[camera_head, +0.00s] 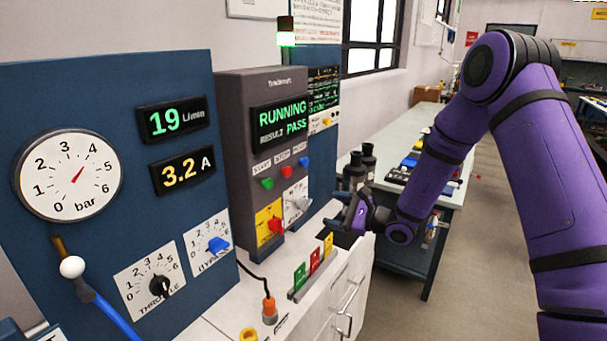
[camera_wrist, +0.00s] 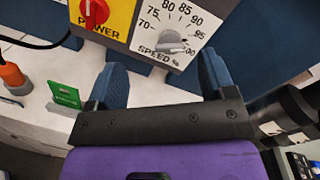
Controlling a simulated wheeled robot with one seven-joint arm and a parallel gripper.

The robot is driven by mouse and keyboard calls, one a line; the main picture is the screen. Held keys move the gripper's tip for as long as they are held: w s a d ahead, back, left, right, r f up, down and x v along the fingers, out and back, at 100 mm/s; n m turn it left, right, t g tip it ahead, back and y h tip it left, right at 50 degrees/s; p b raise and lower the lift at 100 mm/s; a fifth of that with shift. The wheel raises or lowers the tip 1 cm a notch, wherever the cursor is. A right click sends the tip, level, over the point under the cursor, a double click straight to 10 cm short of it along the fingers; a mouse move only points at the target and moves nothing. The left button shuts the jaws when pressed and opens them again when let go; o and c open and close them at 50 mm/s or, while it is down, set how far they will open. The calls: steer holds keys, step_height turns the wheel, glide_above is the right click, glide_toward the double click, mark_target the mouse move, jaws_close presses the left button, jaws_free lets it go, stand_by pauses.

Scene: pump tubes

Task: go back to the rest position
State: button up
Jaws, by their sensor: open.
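My gripper (camera_head: 345,213) hangs in front of the grey test unit (camera_head: 238,140), just right of its speed dial. In the wrist view my gripper (camera_wrist: 163,74) has its two blue fingers spread wide with nothing between them. The speed knob (camera_wrist: 172,42) with its white scale lies ahead, just beyond the fingertips, apart from them as far as I can tell. The red power knob (camera_wrist: 94,12) on its yellow plate is to the left. The unit's display (camera_head: 281,121) reads RUNNING, RESULT PASS.
Green, red and yellow tags (camera_head: 313,263) stand on the white counter (camera_head: 219,325) below. Dark bottles (camera_head: 355,170) stand close behind my gripper. The blue panel (camera_head: 110,120) holds the gauge (camera_head: 68,174) and throttle knob (camera_head: 160,286). Open floor (camera_head: 470,270) lies to the right.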

steer(key=s+r+n+g+h, duration=0.3)
steer(key=s+r+n+g, duration=0.75)
steer(key=s+r, duration=0.85)
steer(key=s+d+r+n+t+h, duration=0.3)
steer(key=s+d+h, duration=0.3)
steer(key=s+d, duration=0.2)
steer(key=s+d+r+n+t+h, duration=0.3)
steer(key=s+d+h, duration=0.3)
steer(key=s, duration=0.6)
steer(key=shift+s+d+n, duration=0.4)
steer(key=shift+d+n, duration=0.15)
steer(key=shift+d, duration=0.4)
steer(key=shift+f, duration=0.1)
stand_by(1.2)
steer(key=shift+c, duration=0.9)
